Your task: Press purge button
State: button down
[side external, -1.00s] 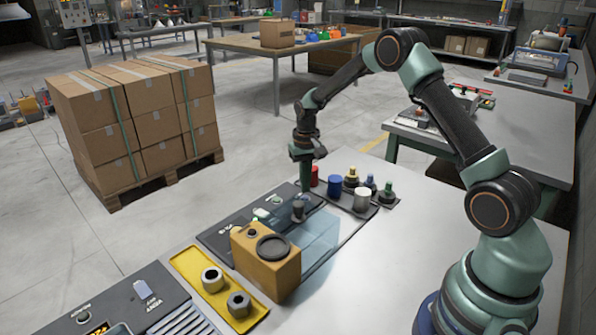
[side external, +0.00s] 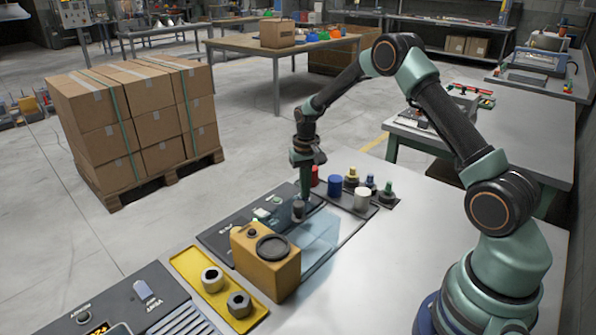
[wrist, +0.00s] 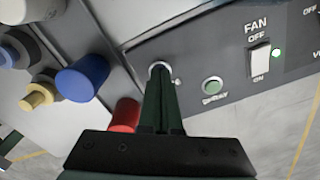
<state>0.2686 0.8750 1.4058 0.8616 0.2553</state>
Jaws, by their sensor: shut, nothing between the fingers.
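My gripper (wrist: 161,74) is shut and empty, its fingers pointing down at the dark control panel (wrist: 190,55). In the wrist view the fingertips overlap a round, metal-rimmed button (wrist: 158,66) and cover part of it; any label on it is hidden, and I cannot tell whether they touch it. A green button (wrist: 212,86) with a small blurred label sits just right of it. No purge label is readable. In the side view my gripper (side external: 306,199) is low over the panel's far end, beside the clear hood (side external: 318,232).
A white FAN rocker switch (wrist: 260,60) is further right on the panel. A red cylinder (wrist: 125,114) and a blue cylinder (wrist: 82,76) stand close left of the fingers. In the side view a tan box (side external: 265,262) and yellow tray (side external: 215,290) are nearer the camera.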

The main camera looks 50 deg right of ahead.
jog(key=shift+f, duration=0.25)
jog(key=shift+r, duration=3.55)
grip_release()
